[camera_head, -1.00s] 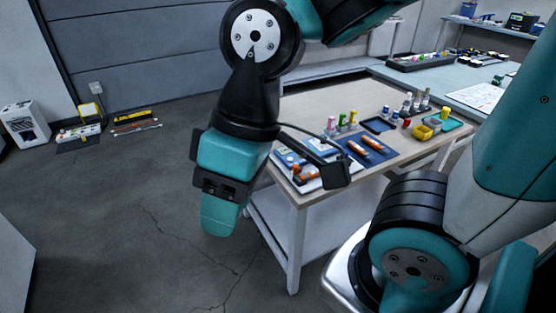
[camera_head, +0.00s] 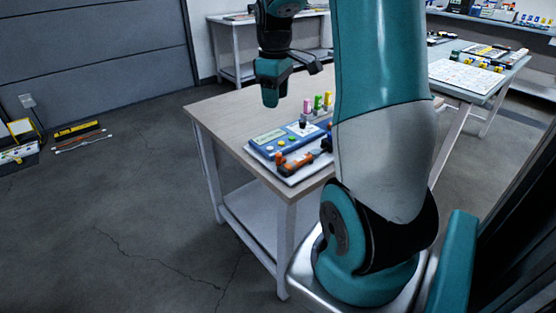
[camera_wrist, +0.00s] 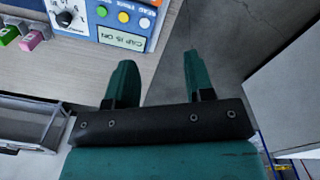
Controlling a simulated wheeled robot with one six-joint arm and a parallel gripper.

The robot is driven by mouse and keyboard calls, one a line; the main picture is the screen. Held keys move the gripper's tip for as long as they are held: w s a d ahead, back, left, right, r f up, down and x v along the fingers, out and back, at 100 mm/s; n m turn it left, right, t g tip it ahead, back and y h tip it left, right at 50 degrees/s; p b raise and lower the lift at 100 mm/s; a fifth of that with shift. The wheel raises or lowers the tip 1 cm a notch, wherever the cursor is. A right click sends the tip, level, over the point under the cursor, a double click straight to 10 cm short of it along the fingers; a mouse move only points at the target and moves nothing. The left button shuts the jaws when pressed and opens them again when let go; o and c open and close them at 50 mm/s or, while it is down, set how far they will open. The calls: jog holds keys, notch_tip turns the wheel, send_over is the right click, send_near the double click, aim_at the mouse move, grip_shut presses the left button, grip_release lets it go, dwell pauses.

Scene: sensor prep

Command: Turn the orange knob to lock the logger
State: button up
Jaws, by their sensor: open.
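The logger appears to be the blue panel (camera_head: 268,149) on a pale board on the table. It has a label, several coloured buttons and a dark dial. A small orange part (camera_head: 281,159), possibly the orange knob, stands at its front edge, beside another orange and black piece (camera_head: 301,163). In the wrist view the blue panel (camera_wrist: 108,36) is at the top left, with a black dial (camera_wrist: 65,18) and a "CAP IS ON" label; no orange knob shows there. My gripper (camera_head: 270,104) is above the table behind the panel. Its fingers (camera_wrist: 157,68) are apart and empty.
Pink, green and yellow capped items (camera_head: 317,102) stand behind the panel. My own arm hides the table's right part. The table top (camera_head: 215,108) left of the panel is clear. Another table (camera_head: 478,80) with a white sheet stands at the right.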

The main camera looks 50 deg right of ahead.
aim_at(279, 154)
jog(key=f, duration=0.5)
jog(key=f+b, duration=0.1)
jog(key=f, duration=0.5)
jog(key=d+f+b, duration=0.1)
jog(key=f, duration=0.5)
jog(key=shift+s+f, duration=0.1)
jog(key=shift+f, duration=0.1)
jog(key=shift+c, duration=0.2)
grip_shut()
